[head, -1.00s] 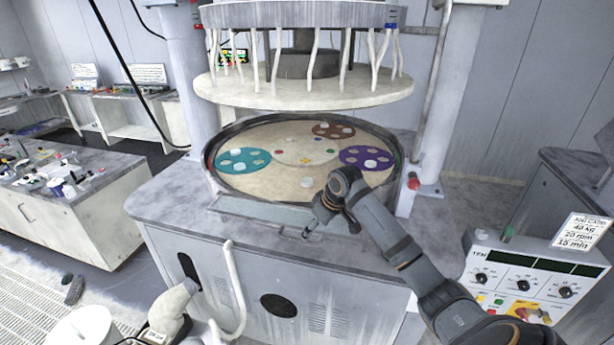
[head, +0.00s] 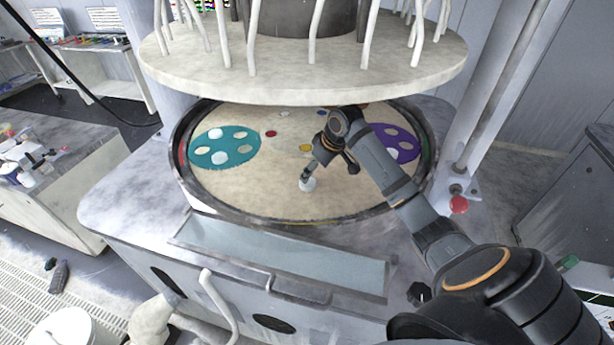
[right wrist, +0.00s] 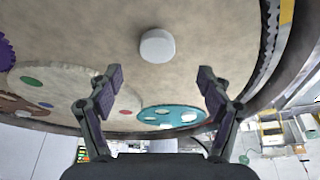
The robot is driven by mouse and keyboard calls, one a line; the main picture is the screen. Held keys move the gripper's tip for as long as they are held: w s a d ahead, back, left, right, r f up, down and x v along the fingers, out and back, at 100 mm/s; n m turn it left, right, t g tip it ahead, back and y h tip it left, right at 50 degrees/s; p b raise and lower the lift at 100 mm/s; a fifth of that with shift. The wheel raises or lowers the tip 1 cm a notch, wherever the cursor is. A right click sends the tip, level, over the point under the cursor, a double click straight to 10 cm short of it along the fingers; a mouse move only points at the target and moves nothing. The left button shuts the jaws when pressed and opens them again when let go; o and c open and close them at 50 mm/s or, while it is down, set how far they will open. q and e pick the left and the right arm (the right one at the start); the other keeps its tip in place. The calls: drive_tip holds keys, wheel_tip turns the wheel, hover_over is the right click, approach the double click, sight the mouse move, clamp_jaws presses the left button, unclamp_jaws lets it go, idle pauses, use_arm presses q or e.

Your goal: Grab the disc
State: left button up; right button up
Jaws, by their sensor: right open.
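A small white disc (head: 308,184) lies on the bare beige pad of the round platen (head: 270,195), near its front middle. My right gripper (head: 306,178) reaches down over the platen close to the disc, its fingers partly covering it in the head view. In the right wrist view the disc (right wrist: 157,46) lies beyond the two spread fingertips (right wrist: 160,80), roughly centred between them. The gripper is open and empty. My left gripper is not in view.
A teal carrier (head: 224,148) with pale discs lies left on the platen, and a purple carrier (head: 396,144) lies right, partly behind my arm. The upper plate (head: 300,78) hangs above the platen. A raised dark rim (head: 186,170) surrounds it.

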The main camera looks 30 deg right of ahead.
sight(309, 182)
drive_tip(key=shift+w+a+f+p, duration=0.1)
drive_tip(key=shift+f+p, duration=0.3)
drive_tip(key=shift+f, duration=0.45)
drive_tip(key=p+x, duration=0.2)
drive_tip(key=x, duration=0.1)
drive_tip(key=w+x, duration=0.1)
drive_tip(key=x, duration=0.1)
drive_tip(key=shift+d+r+p, duration=0.1)
drive_tip(key=shift+d+p, duration=0.15)
drive_tip(key=shift+p, duration=0.15)
drive_tip(key=shift+a, duration=0.1)
drive_tip(key=shift+f, duration=0.25)
drive_tip(key=shift+c, duration=0.9)
drive_tip(key=c, duration=1.1)
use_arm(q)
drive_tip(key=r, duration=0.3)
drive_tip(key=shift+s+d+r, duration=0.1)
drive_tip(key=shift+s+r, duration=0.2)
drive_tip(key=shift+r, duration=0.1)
use_arm(e)
drive_tip(key=shift+c, duration=0.2)
drive_tip(key=shift+r, duration=0.1)
